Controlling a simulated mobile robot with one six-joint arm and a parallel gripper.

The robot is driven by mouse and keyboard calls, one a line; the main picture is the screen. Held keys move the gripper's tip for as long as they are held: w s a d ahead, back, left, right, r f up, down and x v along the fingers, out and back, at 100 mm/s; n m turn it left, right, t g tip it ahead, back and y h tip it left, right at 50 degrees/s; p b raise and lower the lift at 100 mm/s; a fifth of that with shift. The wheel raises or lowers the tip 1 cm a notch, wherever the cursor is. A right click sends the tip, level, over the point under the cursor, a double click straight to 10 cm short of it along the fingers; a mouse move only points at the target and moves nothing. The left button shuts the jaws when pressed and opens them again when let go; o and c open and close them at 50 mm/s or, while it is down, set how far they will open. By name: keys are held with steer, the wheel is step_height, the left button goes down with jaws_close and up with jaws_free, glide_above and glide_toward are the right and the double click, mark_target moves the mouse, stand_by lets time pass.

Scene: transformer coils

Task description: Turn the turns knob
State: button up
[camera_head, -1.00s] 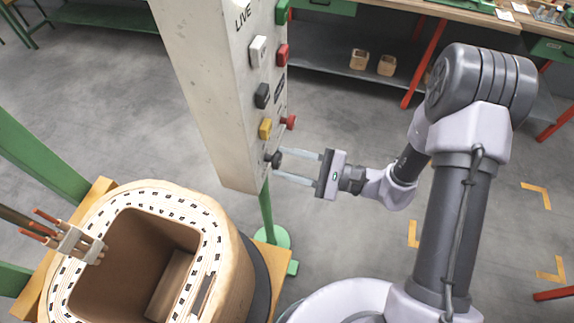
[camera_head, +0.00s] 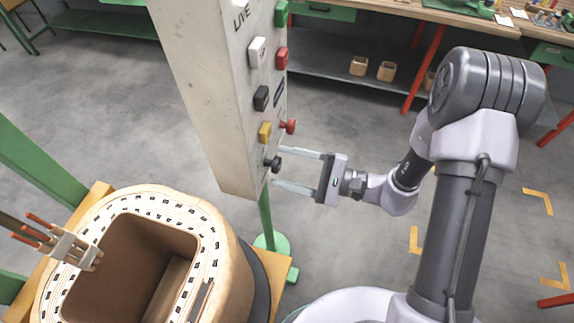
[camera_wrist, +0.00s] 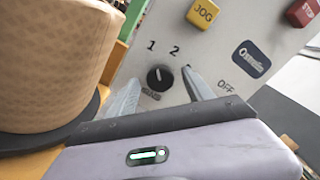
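The turns knob is a small black round knob (camera_head: 273,163) low on the panel's button face, below the yellow button. In the wrist view the knob (camera_wrist: 160,77) has a light pointer mark, with the numbers 1 and 2 above it and small, hard-to-read text below. My gripper (camera_head: 276,167) is open, its two fingers pointing left at the panel, one above and one below the knob. In the wrist view the fingertips (camera_wrist: 161,80) lie on either side of the knob with gaps; I cannot tell how deep they reach.
The grey control panel (camera_head: 205,100) carries yellow (camera_head: 265,131), red (camera_head: 289,127), black (camera_head: 261,97) and white (camera_head: 257,52) buttons close above the knob. A large wound coil (camera_head: 225,265) stands at lower left. A workbench (camera_head: 400,10) is at the back.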

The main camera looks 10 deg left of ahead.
stand_by(0.3)
steer(key=s+d+p, duration=0.1)
steer(key=d+p, duration=0.3)
steer(key=d, duration=1.3)
steer(key=shift+s+d, duration=0.2)
